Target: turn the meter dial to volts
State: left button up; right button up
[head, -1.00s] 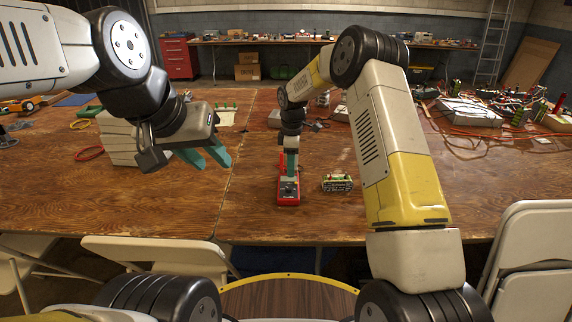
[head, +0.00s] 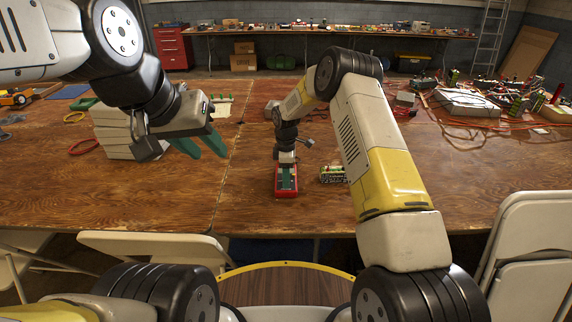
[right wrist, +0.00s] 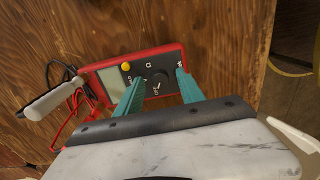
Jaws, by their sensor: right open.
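The meter (head: 286,196) is a red-framed handheld unit lying on the wooden table, with its face up. In the right wrist view its dark face holds a grey display (right wrist: 86,90), a yellow button (right wrist: 126,66) and a round black dial (right wrist: 160,80). I cannot read the dial's setting. My right gripper (head: 287,178) is over the meter, pointing down. In the wrist view its teal fingers (right wrist: 158,87) are open, one on each side of the dial; I cannot tell whether they touch it. My left gripper (head: 200,147) is open and empty above the table.
A small green device (head: 332,175) lies right of the meter. Wires and a white probe-like handle (right wrist: 52,102) lie beside the meter. Cluttered cables (head: 470,125) cover the right. The front middle is clear.

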grip_shut()
jog(key=m, duration=0.5)
jog(key=shift+m, duration=0.3)
jog(key=m, duration=0.6)
dwell(0.6)
grip_release()
